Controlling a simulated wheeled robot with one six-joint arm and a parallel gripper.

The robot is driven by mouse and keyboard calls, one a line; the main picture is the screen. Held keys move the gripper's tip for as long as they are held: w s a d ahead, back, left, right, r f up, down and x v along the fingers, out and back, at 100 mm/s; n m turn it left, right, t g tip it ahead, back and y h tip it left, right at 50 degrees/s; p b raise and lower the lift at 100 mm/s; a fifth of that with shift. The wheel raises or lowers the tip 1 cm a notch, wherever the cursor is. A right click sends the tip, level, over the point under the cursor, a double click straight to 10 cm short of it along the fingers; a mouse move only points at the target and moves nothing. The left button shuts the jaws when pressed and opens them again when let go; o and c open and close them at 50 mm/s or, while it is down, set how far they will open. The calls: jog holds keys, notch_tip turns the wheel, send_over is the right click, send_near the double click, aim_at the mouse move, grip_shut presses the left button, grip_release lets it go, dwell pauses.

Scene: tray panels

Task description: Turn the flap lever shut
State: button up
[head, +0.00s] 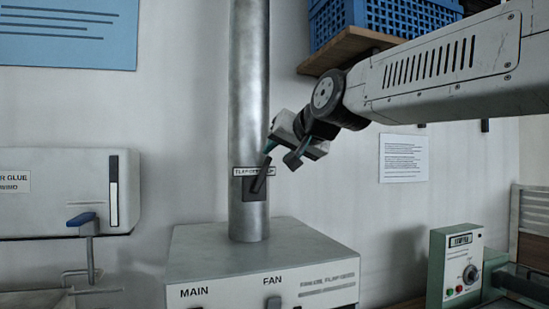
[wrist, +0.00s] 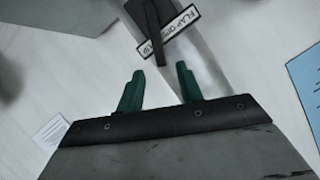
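The flap lever (head: 260,178) is a dark handle on a dark plate on the metal duct (head: 249,90). It tilts, with its upper end leaning right, and crosses a label whose text is partly covered. In the wrist view the flap lever (wrist: 157,22) lies at the top, beyond the fingertips, beside the label (wrist: 168,38) reading "FLAP" and more. My gripper (head: 279,152) is just right of and above the lever in the head view. Its two green fingers (wrist: 158,72) are apart with nothing between them. I see a gap between fingertips and lever.
Below the duct stands a grey box (head: 260,262) marked MAIN and FAN. A wooden shelf (head: 348,47) with a blue crate (head: 380,18) is above my arm. A green control box (head: 455,265) is at the lower right. A blue-handled fitting (head: 82,219) is at left.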

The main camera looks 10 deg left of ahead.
jog(key=shift+v, duration=1.95)
